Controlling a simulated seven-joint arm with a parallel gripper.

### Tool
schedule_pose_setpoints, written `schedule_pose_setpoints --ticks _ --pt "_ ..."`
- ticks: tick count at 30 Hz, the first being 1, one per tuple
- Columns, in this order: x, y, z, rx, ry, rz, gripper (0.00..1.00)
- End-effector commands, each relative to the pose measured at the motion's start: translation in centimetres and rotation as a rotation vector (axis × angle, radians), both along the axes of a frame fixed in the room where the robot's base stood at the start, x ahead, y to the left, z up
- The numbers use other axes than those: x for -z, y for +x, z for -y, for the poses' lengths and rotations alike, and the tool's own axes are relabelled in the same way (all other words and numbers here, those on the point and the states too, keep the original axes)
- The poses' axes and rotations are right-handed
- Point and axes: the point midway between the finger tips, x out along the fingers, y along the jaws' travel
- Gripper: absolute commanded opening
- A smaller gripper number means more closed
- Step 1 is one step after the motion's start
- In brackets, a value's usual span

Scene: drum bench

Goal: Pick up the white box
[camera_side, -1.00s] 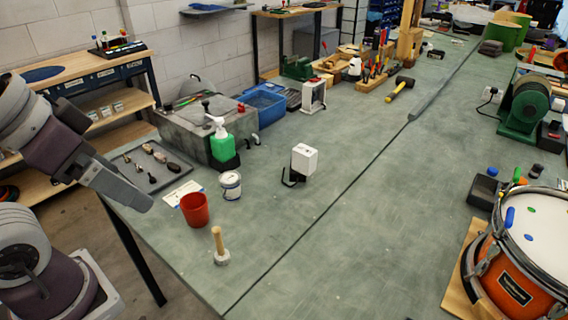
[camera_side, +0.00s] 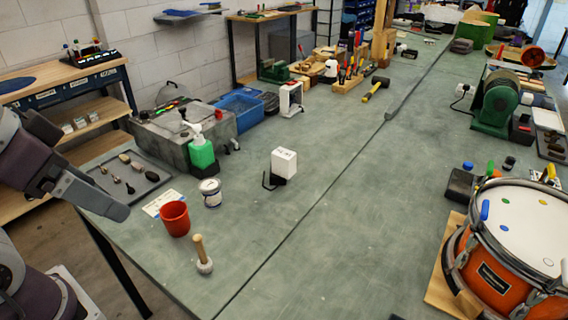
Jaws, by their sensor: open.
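The white box (camera_side: 284,160) stands on the green bench top near the middle of the side view. A black holder or stand (camera_side: 274,181) shows at its lower front left; I cannot tell whether they are joined. My gripper (camera_side: 112,207) is at the left, over the bench's left edge, pointing down and to the right. It is well apart from the white box, with a red cup and a white can between them in the picture. It is open, though its two fingers are hard to tell apart from this side.
The red cup (camera_side: 174,218), white can (camera_side: 210,192), wooden-handled mallet (camera_side: 202,254) and green bottle (camera_side: 202,154) stand left of the box. An orange drum (camera_side: 505,255) is at the right. The bench is clear right of and in front of the box.

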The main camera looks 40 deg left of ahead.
Motion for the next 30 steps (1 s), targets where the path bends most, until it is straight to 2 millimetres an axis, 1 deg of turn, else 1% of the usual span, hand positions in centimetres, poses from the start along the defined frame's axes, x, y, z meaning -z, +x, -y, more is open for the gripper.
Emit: schedule_pose_setpoints --ticks 2,4,5,6,8,9,11,12,14,15,17,18,21,24,26,30 --pt "-0.3 2.0 -0.1 -0.004 -0.001 0.018 0.80" --pt "-0.7 6.1 -0.3 -0.013 -0.001 0.058 0.80" --pt "-0.8 8.5 -0.5 -0.017 -0.001 0.083 0.80" --pt "-0.7 11.9 -0.7 -0.023 0.000 0.121 0.80" --pt "-0.1 17.2 -1.0 -0.031 0.001 0.185 0.80" --pt "0.6 20.6 -1.2 -0.036 0.003 0.230 0.80" --pt "2.2 25.6 -1.5 -0.040 0.006 0.297 0.80" --pt "3.7 28.7 -1.8 -0.041 0.009 0.342 0.80" --pt "6.3 32.9 -2.0 -0.038 0.012 0.412 0.80" --pt "8.3 35.2 -2.1 -0.035 0.013 0.457 0.80" --pt "11.2 37.9 -2.2 -0.029 0.012 0.519 0.80" --pt "13.0 39.2 -2.2 -0.022 0.010 0.557 0.80" --pt "16.5 40.9 -2.1 -0.008 0.006 0.628 0.80" --pt "18.3 41.5 -2.0 0.001 0.002 0.670 0.80" --pt "18.7 41.9 -2.0 0.002 0.000 0.682 0.80" --pt "19.5 43.7 -2.0 0.003 -0.001 0.687 0.80"
